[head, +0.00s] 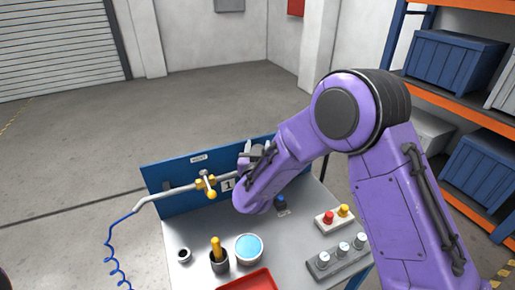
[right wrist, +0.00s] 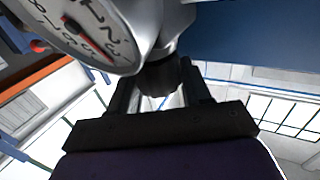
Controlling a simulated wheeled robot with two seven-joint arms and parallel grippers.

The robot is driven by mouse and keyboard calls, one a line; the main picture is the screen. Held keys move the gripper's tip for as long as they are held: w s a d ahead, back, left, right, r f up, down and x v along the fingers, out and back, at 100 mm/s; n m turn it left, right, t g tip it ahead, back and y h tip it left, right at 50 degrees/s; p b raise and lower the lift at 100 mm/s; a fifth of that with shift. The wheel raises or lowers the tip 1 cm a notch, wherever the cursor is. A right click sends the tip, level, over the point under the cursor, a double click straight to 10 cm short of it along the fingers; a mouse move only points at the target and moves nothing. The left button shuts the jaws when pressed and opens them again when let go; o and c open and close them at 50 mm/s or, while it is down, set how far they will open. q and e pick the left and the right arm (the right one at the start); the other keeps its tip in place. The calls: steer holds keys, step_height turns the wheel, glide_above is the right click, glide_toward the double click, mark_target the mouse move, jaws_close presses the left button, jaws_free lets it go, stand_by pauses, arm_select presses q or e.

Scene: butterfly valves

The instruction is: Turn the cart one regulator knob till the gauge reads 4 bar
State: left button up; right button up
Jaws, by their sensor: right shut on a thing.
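My right gripper (right wrist: 160,95) is shut on the dark regulator knob (right wrist: 160,78), which sits between its two black fingers under the grey regulator body. The white gauge (right wrist: 92,32) is right beside it at the upper left of the right wrist view, tilted and cut off by the frame. Its thin red needle points towards the lower right of the picture; I cannot read an exact value. In the head view my right gripper (head: 256,153) is at the cart's blue back panel (head: 170,172), and my arm hides the knob and the gauge. My left gripper is not in view.
A pipe with a yellow valve (head: 206,185) runs left of my gripper. On the cart top (head: 205,233) stand a cup with a yellow-handled tool (head: 217,254), a blue-topped tin (head: 249,248), a red tray (head: 252,282) and a button box (head: 330,222). Shelving with blue crates (head: 453,62) stands right.

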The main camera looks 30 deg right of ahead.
stand_by(0.4)
steer(key=o, duration=1)
steer(key=b+v, duration=0.3)
steer(key=v, duration=0.7)
steer(key=shift+s+a, duration=0.15)
steer(key=shift+a, duration=0.05)
steer(key=shift+r, duration=0.15)
